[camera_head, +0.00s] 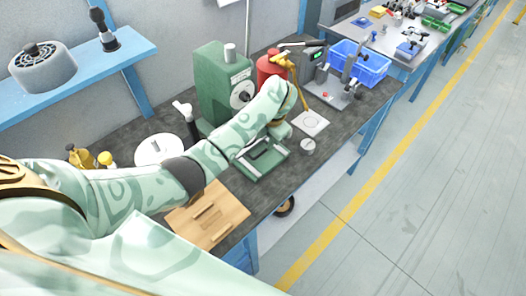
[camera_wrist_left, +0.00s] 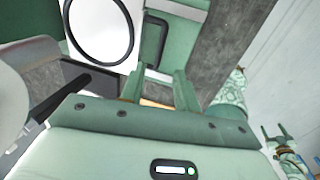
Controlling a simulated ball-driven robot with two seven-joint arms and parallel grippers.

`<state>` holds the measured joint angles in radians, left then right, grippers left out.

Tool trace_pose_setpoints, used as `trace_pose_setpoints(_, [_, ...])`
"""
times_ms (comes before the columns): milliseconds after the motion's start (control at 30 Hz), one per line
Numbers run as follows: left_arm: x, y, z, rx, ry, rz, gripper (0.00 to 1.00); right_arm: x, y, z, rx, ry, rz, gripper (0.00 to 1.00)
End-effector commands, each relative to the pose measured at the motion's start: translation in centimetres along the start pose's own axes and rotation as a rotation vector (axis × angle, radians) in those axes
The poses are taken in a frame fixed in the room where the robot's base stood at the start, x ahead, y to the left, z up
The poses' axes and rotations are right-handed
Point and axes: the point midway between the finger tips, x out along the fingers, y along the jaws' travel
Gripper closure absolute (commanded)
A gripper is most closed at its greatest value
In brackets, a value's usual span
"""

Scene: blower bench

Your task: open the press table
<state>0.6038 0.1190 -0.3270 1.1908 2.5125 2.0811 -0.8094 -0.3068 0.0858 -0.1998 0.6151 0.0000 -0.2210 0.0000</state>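The green press (camera_head: 222,85) stands on the dark bench with a round dial on its side. Its low green table (camera_head: 262,160) has a dark bar-shaped handle on top. My left arm reaches across in front of the press, and my left gripper (camera_head: 280,131) hangs near the table's far side. In the left wrist view my left gripper (camera_wrist_left: 158,88) has its two fingers apart with nothing between them. A black handle (camera_wrist_left: 154,40) on a green surface lies just beyond the fingertips, not held. What looks like my right gripper (camera_wrist_left: 277,138) shows small at lower right, prongs apart.
A white plate with a ring mark (camera_head: 310,122) and a small metal cup (camera_head: 308,146) lie right of the table. A wooden board (camera_head: 208,214) lies at the front. A red canister (camera_head: 270,66) and blue crate (camera_head: 358,64) stand behind. The floor at right is clear.

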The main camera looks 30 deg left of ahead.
Motion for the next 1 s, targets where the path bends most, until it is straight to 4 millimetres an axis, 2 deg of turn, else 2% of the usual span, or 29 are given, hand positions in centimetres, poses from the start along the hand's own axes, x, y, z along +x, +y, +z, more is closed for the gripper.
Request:
trace_pose_setpoints(33, [1.8, -0.1, -0.1, 0.0, 0.005, 0.0, 0.68, 1.0, 0.0, -0.1, 0.0, 0.001, 0.0, 0.33])
trace_pose_setpoints(100, [3.4, -0.1, -0.1, 0.0, 0.004, 0.001, 0.68, 1.6, 0.0, -0.3, 0.0, 0.004, 0.0, 0.33])
trace_pose_setpoints(300, [6.3, 0.0, 0.0, 0.0, 0.002, 0.001, 0.68, 2.6, -0.2, -0.4, 0.002, 0.005, -0.002, 0.33])
trace_pose_setpoints(433, [7.0, 0.0, 0.0, 0.0, 0.0, 0.001, 0.68, 2.9, -0.5, -0.4, 0.004, 0.006, -0.006, 0.33])
trace_pose_setpoints(700, [7.0, 0.1, 0.0, 0.0, -0.001, 0.001, 0.68, 2.8, -0.8, -0.5, 0.006, 0.007, -0.011, 0.33])
trace_pose_setpoints(733, [7.0, 0.1, 0.0, 0.0, -0.001, 0.001, 0.71, 2.8, -0.8, -0.5, 0.006, 0.007, -0.011, 0.33])
trace_pose_setpoints(833, [7.0, 0.1, 0.0, 0.0, -0.001, 0.001, 0.99, 2.8, -0.8, -0.4, 0.005, 0.006, -0.01, 0.33])
trace_pose_setpoints(1000, [7.0, 0.0, 0.0, 0.0, -0.001, 0.001, 1.0, 2.8, -0.6, -0.3, 0.004, 0.005, -0.008, 0.33])
